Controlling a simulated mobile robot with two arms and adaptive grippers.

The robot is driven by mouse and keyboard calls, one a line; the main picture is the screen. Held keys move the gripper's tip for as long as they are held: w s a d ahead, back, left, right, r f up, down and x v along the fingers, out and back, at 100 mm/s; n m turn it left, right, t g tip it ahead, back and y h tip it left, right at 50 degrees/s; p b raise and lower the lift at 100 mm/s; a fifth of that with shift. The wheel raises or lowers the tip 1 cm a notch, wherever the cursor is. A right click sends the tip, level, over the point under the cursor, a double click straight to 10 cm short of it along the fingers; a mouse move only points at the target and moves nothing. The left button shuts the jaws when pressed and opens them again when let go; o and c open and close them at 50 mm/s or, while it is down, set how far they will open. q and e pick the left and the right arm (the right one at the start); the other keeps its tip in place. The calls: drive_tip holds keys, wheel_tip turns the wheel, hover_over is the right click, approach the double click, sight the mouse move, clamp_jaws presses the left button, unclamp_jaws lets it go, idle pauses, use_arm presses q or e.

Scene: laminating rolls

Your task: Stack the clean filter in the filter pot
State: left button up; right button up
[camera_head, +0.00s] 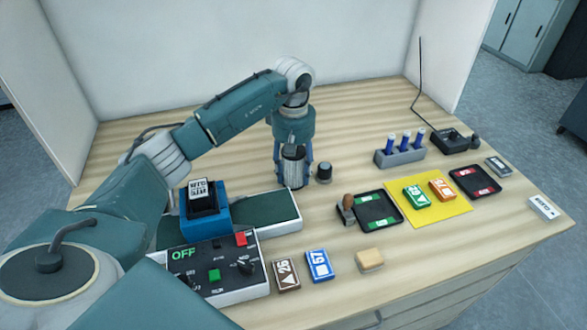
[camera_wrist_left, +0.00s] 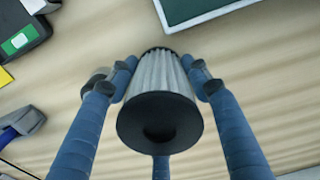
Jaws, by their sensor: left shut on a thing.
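The filter (camera_head: 293,170) is a grey pleated cylinder with a dark end cap. It is upright, at or just above the wooden table, and I cannot tell if its lower end touches. In the left wrist view the filter (camera_wrist_left: 158,122) shows its round black cap toward the camera. My left gripper (camera_head: 293,182) points down and is shut on the filter, with blue fingers around its sides. A small dark cylinder (camera_head: 323,173) stands close to the right of the filter; I cannot tell if it is the filter pot. My right gripper is not in view.
A conveyor (camera_head: 262,216) with a blue block machine and a control panel (camera_head: 216,268) reading OFF lies in front. To the right are black trays (camera_head: 378,210), a yellow mat (camera_head: 449,211) and a rack of blue vials (camera_head: 400,157). The back of the table is clear.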

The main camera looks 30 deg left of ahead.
use_arm(q)
drive_tip(key=shift+f, duration=0.15)
drive_tip(key=o, duration=1.3)
drive_tip(key=shift+c, duration=0.2)
